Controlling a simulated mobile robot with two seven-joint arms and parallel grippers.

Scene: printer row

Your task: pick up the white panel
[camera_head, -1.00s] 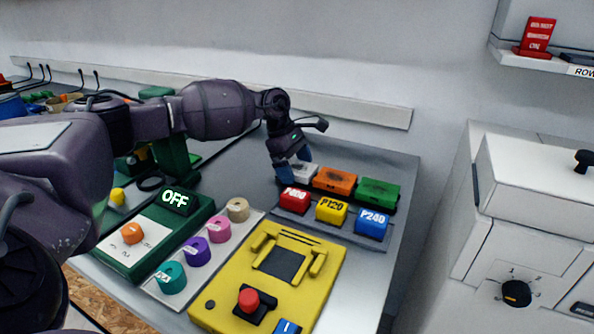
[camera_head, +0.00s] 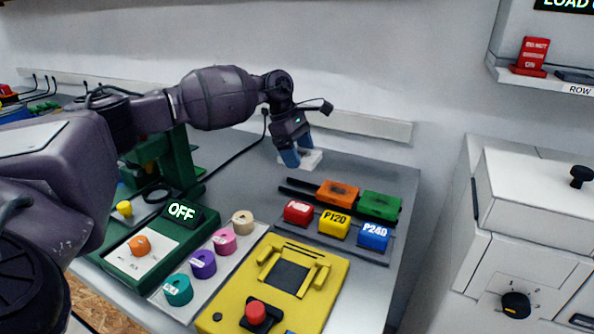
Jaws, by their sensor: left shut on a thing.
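The white panel (camera_head: 312,159) is a small white block between the blue fingertips of my left gripper (camera_head: 298,157). My left gripper is shut on it and holds it above the back of the grey table, up and left of the rack. The fingers hide part of the panel. The dark rack (camera_head: 297,188) has a bare slot at its left end, beside the orange panel (camera_head: 338,194) and the green panel (camera_head: 380,206). My right gripper is not in view.
Red (camera_head: 298,212), yellow (camera_head: 334,223) and blue (camera_head: 373,236) blocks stand in front of the rack. A yellow fixture (camera_head: 231,305) with a red button is nearer. A green control box (camera_head: 137,251) reads OFF. A white machine (camera_head: 535,215) stands right. The table's back middle is clear.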

